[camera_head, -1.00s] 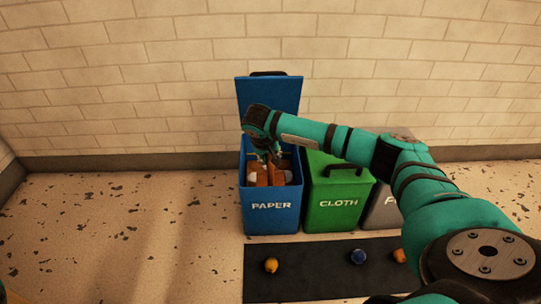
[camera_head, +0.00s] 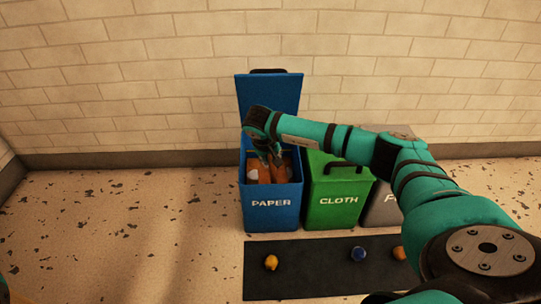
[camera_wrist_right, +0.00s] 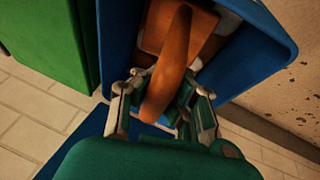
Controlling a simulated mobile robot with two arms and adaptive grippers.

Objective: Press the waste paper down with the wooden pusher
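The blue paper bin (camera_head: 271,208) stands against the wall with its lid up. My right gripper (camera_head: 268,158) reaches down into its mouth. The brown wooden pusher (camera_wrist_right: 165,70) shows in the right wrist view, its handle between the fingers of my right gripper (camera_wrist_right: 162,103), which look shut on it. Its flat brown head lies deeper in the bin. Pale waste paper (camera_wrist_right: 225,22) shows beside and under the head; most is hidden. I cannot tell how firmly the head touches the paper. My left gripper is not in view.
A shut green cloth bin (camera_head: 337,204) and a grey bin (camera_head: 384,208) stand to the right of the paper bin. A dark mat (camera_head: 315,275) in front holds a yellow ball (camera_head: 271,262), a blue ball (camera_head: 358,254) and an orange one (camera_head: 399,253). The floor at left is clear.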

